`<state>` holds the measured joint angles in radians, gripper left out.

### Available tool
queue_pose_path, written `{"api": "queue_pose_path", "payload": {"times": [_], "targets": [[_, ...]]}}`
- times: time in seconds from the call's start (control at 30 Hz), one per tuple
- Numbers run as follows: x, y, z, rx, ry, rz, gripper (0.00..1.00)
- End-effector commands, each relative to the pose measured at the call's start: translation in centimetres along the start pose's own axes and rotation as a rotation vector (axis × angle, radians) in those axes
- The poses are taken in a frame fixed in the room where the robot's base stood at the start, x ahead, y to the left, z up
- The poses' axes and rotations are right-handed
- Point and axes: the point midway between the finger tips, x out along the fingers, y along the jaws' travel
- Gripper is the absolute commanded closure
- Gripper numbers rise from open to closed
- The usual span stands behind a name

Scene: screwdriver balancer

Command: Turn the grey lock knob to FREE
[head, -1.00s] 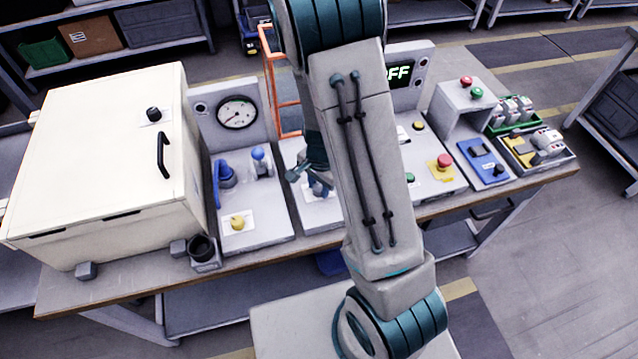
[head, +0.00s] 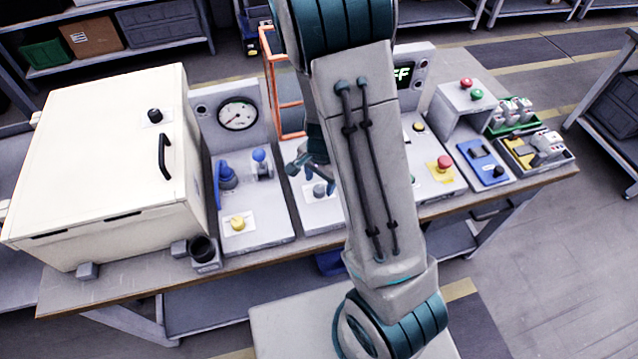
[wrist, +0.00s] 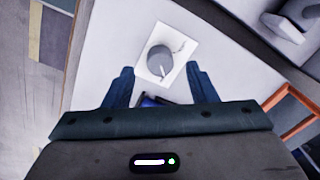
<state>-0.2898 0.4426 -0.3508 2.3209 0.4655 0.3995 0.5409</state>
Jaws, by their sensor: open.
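The grey lock knob (head: 320,191) sits on a white label plate on a light grey panel in the middle of the bench. In the wrist view the grey knob (wrist: 160,60) is round with a pale pointer mark toward the lower side of the picture. The label print is too small to read. My gripper (head: 308,164) is just above and to the left of the knob in the head view. In the wrist view my gripper (wrist: 160,72) is open, its two blue fingers apart with the knob showing between and beyond their tips, not touching it.
An orange frame (head: 268,85) stands behind the panel. To the left are a panel with a gauge (head: 238,114), a blue valve handle (head: 226,177) and a yellow knob (head: 238,223). A big cream box (head: 100,160) fills the left end. A red emergency button (head: 444,162) is to the right.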

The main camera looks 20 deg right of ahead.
Motion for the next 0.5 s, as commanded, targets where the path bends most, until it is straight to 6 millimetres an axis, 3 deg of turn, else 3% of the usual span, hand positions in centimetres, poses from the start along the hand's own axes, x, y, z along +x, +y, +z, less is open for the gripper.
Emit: {"api": "queue_pose_path", "payload": {"times": [0.2,0.5], "targets": [[-5.1,-0.2,0.1,-0.003,0.002,-0.006,0.48],[-9.8,-0.1,0.1,-0.003,0.0,-0.004,0.48]]}}
